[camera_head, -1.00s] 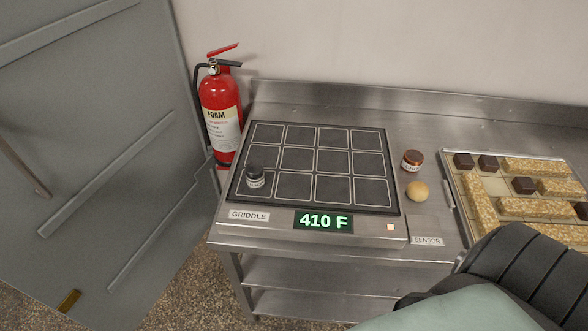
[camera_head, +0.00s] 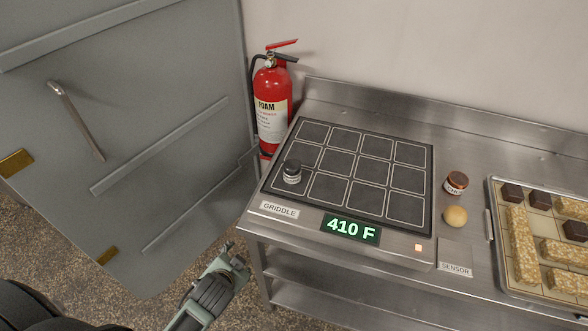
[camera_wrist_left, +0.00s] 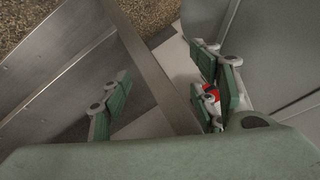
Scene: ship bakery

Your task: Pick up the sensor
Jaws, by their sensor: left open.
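A "SENSOR" label (camera_head: 455,271) is on the counter's front edge, right of the griddle (camera_head: 424,200). A small beige ball (camera_head: 455,217) rests on the counter just behind that label. A small dark, round jar-like object with a pale label band (camera_head: 292,171) stands on the griddle's left front area. I cannot tell for certain which is the sensor. My left gripper (camera_head: 230,262) is low in front of the counter, left of centre, apart from these objects. In the left wrist view its fingers (camera_wrist_left: 160,98) are spread with nothing between them. My right gripper is out of view.
A red fire extinguisher (camera_head: 272,108) stands at the griddle's back left. A brown jar (camera_head: 456,183) is behind the ball. A tray (camera_head: 493,215) of bars and dark cubes is at the right. The griddle display (camera_head: 350,229) reads 410 F. A grey door (camera_head: 130,110) fills the left.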

